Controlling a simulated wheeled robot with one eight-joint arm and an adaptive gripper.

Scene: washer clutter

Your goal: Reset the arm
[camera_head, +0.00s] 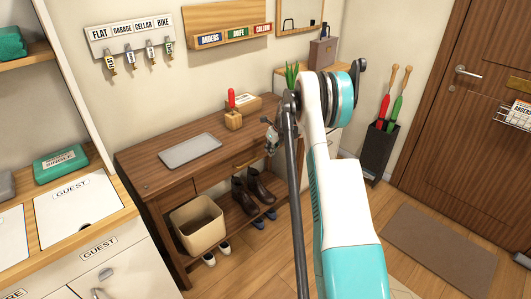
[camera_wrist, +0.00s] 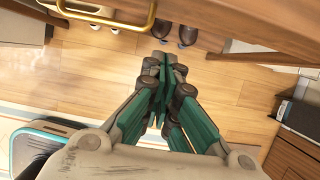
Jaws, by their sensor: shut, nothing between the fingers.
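My arm rises through the middle of the head view, and its end bends down in front of the wooden desk (camera_head: 178,141). My gripper (camera_head: 270,138) is small and partly hidden by my own arm there. In the wrist view my gripper (camera_wrist: 166,62) points away from the camera with its green-padded fingers together and nothing between them. Below it are the wooden floor (camera_wrist: 95,62) and, at the top, the toes of dark boots (camera_wrist: 187,36).
The desk holds a grey tray (camera_head: 190,149) and a red-handled tool in a wooden block (camera_head: 233,119). A beige bin (camera_head: 198,226) and brown boots (camera_head: 250,192) stand underneath. An umbrella stand (camera_head: 379,150) is at right, by the door (camera_head: 480,110). The mat area (camera_head: 438,250) is clear.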

